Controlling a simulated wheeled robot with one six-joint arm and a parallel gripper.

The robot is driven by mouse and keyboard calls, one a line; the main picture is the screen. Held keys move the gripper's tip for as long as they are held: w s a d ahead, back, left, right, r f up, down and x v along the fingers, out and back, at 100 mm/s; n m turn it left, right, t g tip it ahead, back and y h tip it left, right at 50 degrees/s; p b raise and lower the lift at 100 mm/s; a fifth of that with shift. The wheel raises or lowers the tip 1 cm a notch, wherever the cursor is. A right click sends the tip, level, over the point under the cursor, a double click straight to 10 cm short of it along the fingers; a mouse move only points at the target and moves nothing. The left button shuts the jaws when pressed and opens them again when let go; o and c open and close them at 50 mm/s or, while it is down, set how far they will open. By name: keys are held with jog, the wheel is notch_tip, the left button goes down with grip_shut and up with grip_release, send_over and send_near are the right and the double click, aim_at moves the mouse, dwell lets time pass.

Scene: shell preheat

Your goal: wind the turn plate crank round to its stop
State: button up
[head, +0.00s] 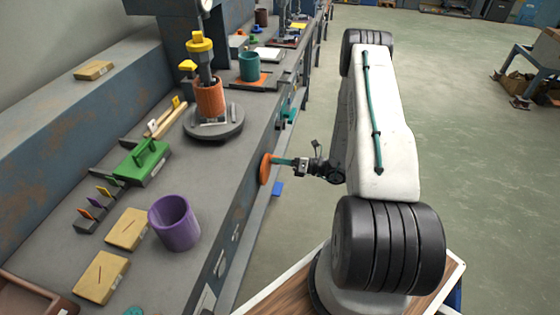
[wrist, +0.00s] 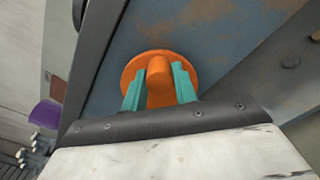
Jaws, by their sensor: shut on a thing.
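The turn plate crank is an orange disc (head: 265,169) with a knob, on the front face of the bench. In the wrist view the orange crank (wrist: 158,66) shows its round disc and a knob pointing toward me. My gripper (wrist: 159,86) has its two teal fingers shut on the knob, one on each side. In the head view my gripper (head: 284,162) reaches the crank from the right. The round grey turn plate (head: 214,127) lies on the bench top, with an orange cylinder (head: 210,98) standing on it under a yellow-capped tool.
On the bench stand a purple cup (head: 174,222), a green block with a handle (head: 142,162), yellow-tan boxes (head: 127,229) and a teal cup (head: 249,67).

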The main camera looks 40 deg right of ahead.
jog(key=shift+w+d+f+m, duration=0.1)
jog(key=shift+f+m, duration=0.25)
jog(key=shift+m, duration=0.75)
jog(key=shift+w+d+f+m, duration=0.1)
jog(key=shift+f+m, duration=0.3)
jog(key=shift+m, duration=0.7)
jog(key=shift+d+f+m, duration=0.1)
jog(key=shift+f+m, duration=0.25)
jog(key=shift+m, duration=0.75)
jog(key=o, duration=1)
jog(key=shift+f, duration=0.1)
jog(key=v, duration=0.7)
jog(key=shift+s+d, duration=0.25)
jog(key=shift+s, duration=0.1)
